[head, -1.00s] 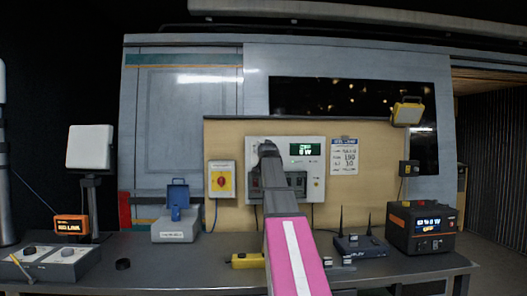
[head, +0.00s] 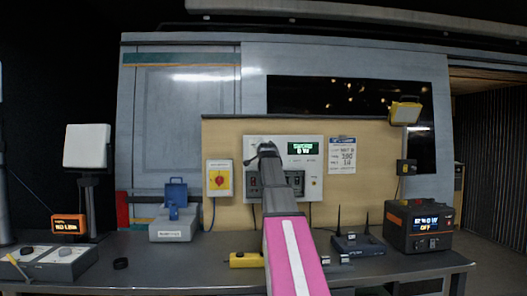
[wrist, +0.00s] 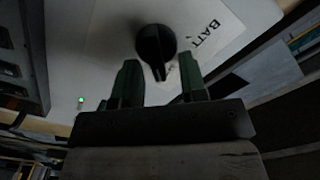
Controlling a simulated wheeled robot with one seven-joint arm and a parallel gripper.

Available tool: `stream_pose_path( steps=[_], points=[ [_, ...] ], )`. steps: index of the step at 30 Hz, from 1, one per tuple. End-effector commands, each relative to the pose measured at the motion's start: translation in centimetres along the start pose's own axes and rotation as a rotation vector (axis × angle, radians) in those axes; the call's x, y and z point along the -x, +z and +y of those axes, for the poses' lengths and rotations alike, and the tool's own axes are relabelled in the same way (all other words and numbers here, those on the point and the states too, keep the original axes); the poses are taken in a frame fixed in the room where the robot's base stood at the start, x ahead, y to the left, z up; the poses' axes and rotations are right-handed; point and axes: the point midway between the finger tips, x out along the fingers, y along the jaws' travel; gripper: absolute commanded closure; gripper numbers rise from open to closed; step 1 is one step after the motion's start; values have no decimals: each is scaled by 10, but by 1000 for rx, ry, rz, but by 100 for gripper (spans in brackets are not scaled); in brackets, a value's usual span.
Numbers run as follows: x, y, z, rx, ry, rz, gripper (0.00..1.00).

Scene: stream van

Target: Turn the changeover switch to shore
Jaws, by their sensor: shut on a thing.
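The changeover switch is a round black knob (wrist: 156,45) on a white panel (head: 315,165). In the wrist view its narrow grip points down between my fingers, with a "BATT" label to its right. My gripper (wrist: 160,77) is shut on the knob's grip, one green-grey finger on each side. In the head view my gripper (head: 265,150) is at the panel's upper left, and my arm hides the knob and part of the panel. A green display (head: 302,148) is lit on the panel; its small text is hard to read.
A yellow box with a red rotary switch (head: 219,179) is left of the panel. A paper notice (head: 342,155) hangs to the right. A router with antennas (head: 358,244), a black power unit (head: 419,226) and a blue-grey case (head: 175,222) stand on the bench.

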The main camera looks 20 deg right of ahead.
Motion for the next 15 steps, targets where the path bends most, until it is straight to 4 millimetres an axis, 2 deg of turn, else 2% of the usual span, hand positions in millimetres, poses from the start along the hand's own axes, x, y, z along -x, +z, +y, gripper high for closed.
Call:
stream_pose_path(
  steps=[8, 9, 10, 11, 15],
  points=[
    [0, 0, 0, -2, 0, 0, 85],
    [0, 0, 0, -2, 0, 0, 51],
    [0, 0, 0, -2, 0, 0, 42],
    [0, 0, 0, -2, 0, 0, 36],
    [0, 0, 0, -1, 0, 0, 36]
  ],
)
